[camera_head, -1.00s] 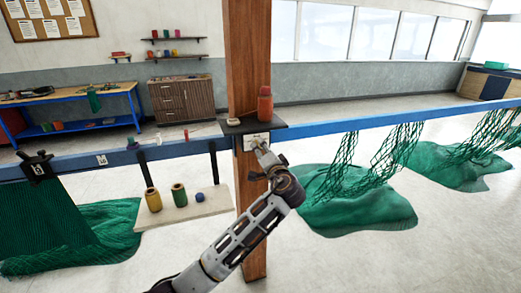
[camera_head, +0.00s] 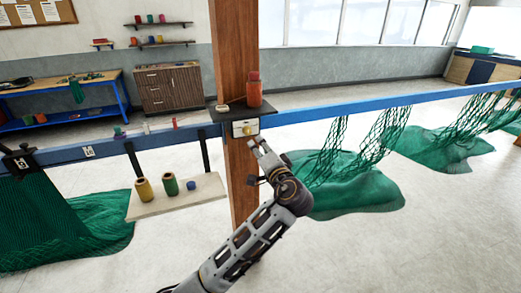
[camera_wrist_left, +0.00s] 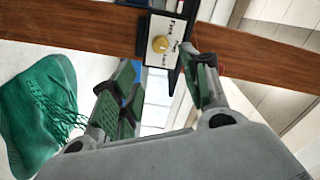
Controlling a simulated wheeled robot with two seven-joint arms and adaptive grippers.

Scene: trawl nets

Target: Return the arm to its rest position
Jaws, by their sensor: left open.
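My left gripper (camera_head: 262,151) is open and empty, just below and in front of the white dial plate (camera_head: 240,130) on the wooden post (camera_head: 238,60). The plate carries a round yellow knob (camera_head: 247,129). In the left wrist view, the two dark green finger pads of the gripper (camera_wrist_left: 162,92) stand apart, with nothing between them. Beyond them the yellow knob (camera_wrist_left: 160,44) is in clear sight and apart from the fingers. The lettering on the plate is too small to read surely. My right gripper is not in view.
A blue rail (camera_head: 370,108) runs across at post height, with green nets (camera_head: 350,185) hanging from it. A pale board (camera_head: 180,203) with spools sits left of my arm. Open floor lies at the right.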

